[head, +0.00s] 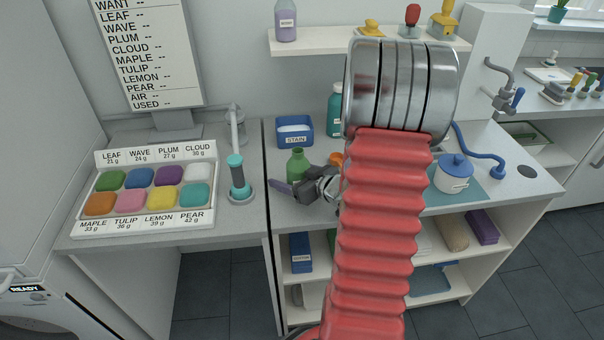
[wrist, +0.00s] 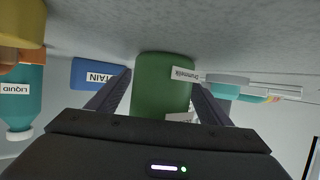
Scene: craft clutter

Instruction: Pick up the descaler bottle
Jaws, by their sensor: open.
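A green bottle (head: 297,167) stands on the counter in front of the blue stain box; no other bottle in view is legibly marked descaler. In the wrist view the green bottle (wrist: 160,85) fills the space between the two dark fingers of my gripper (wrist: 160,100). The fingers are apart, one on each side of the bottle, and I cannot tell whether either touches it. A small white label on it is hard to read. In the head view my gripper (head: 300,190) is low over the counter, right at the bottle, and hides its lower part.
The blue stain box (head: 295,131) is behind the bottle. A teal bottle (head: 334,105) and an orange item (head: 336,159) are to its right, partly behind my arm. A grey stand with a teal grip (head: 239,180) is to the left. A white pot (head: 453,175) is farther right.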

